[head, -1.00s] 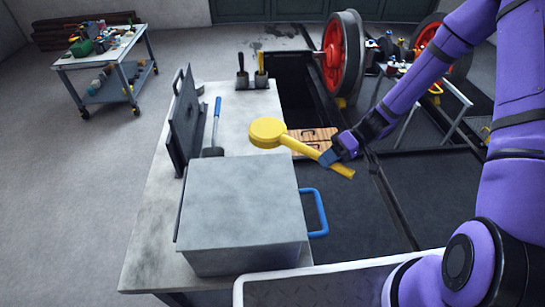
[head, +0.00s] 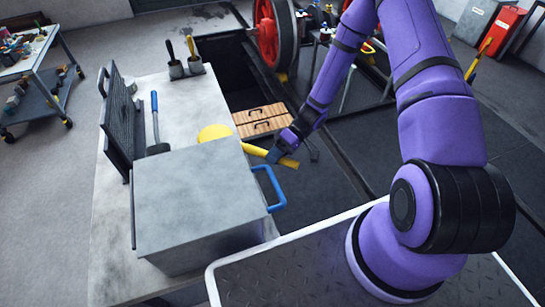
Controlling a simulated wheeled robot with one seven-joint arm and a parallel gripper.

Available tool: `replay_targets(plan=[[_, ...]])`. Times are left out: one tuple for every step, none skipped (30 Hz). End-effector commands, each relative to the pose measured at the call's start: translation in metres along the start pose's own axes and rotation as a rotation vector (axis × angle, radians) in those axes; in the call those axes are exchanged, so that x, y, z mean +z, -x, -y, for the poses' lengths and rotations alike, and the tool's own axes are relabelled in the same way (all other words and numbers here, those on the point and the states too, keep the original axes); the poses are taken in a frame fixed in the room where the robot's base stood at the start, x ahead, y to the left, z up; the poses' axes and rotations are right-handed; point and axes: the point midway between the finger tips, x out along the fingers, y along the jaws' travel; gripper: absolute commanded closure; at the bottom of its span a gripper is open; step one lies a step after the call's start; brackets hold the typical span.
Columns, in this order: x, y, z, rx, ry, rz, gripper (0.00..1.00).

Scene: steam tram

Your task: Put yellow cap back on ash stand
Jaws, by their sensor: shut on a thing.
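The yellow cap (head: 213,132) is a round disc on a long yellow handle. My gripper (head: 276,155) is shut on the handle near its outer end, to the right of the table. The disc shows just past the far edge of a grey box (head: 190,188), which hides part of it. I cannot tell whether the disc touches the table or hangs above it. No part is clearly marked as the ash stand; the grey-topped table (head: 185,100) bears the box.
A blue handle (head: 271,188) sticks out from the box's right side. Tool holders (head: 186,68) are at the table's far end. Wooden drawers (head: 262,120) lie beyond the gripper.

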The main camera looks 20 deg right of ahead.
Motion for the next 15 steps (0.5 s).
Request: replay_targets(plan=[[-0.0004,0.0002,0.0006,-0.001,0.002,0.000,1.00],[-0.0003,0.0002,0.0007,-0.001,0.002,0.000,1.00],[-0.0004,0.0002,0.0007,-0.001,0.002,0.000,1.00],[-0.0003,0.0001,0.0006,-0.001,0.001,0.000,1.00],[-0.0002,-0.0002,0.0003,-0.001,0.001,0.000,1.00],[0.0001,-0.0007,-0.0005,-0.001,0.001,0.000,1.00],[0.0003,-0.0011,-0.0012,-0.001,0.001,0.000,1.00],[0.0005,-0.0016,-0.0019,-0.002,0.001,0.000,1.00],[0.0008,-0.0019,-0.0026,-0.001,0.000,0.000,0.70],[0.0007,-0.0018,-0.0024,-0.001,0.000,0.000,0.63],[0.0006,-0.0018,-0.0023,-0.001,0.000,0.000,0.56],[0.0006,-0.0017,-0.0022,-0.001,0.000,0.000,0.47],[0.0006,-0.0017,-0.0022,-0.001,0.000,0.000,0.47],[0.0006,-0.0017,-0.0022,0.000,0.000,0.000,0.47],[0.0006,-0.0017,-0.0022,0.000,0.000,0.000,0.47]])
